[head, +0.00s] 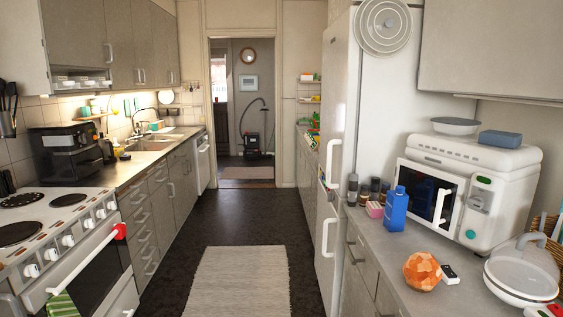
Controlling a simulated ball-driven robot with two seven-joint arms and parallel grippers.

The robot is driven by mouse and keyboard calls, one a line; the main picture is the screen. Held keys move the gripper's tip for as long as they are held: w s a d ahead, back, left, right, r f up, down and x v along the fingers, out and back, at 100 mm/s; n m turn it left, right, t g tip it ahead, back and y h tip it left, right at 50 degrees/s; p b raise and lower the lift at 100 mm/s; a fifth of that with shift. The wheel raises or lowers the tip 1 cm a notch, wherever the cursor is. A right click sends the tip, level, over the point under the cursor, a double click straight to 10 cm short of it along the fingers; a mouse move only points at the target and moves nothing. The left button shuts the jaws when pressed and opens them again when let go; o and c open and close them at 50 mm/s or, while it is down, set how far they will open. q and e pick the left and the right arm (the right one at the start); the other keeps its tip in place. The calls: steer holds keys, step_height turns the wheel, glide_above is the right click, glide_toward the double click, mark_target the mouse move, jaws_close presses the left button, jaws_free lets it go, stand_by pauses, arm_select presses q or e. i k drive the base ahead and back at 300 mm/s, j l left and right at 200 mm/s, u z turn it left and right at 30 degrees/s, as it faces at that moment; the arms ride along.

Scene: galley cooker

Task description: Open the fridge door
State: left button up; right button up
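A tall white fridge (340,110) stands on the right side of the galley, seen at a steep angle, past the near right counter. Its front faces the aisle to the left. Two white vertical handles show on it: an upper handle (331,163) and a lower handle (326,237). The doors look shut. Neither of my grippers is in the head view, and nothing touches the handles.
The dark floor aisle with a pale rug (238,282) is clear. A white cooker (60,235) stands at near left. The right counter (385,262) holds a microwave (425,192), a blue bottle (396,210), an orange faceted object (421,271) and a lidded pan (522,272).

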mark_target(342, 54)
steer(key=i+j+z, duration=0.1)
steer(key=i+z, duration=0.15)
steer(key=i, duration=0.25)
steer(key=i+j+z, duration=0.25)
steer(key=i, duration=0.3)
steer(key=z, duration=0.35)
steer(key=i+z, duration=0.15)
steer(key=z, duration=0.6)
steer(key=i+j, duration=0.05)
steer(key=j, duration=0.05)
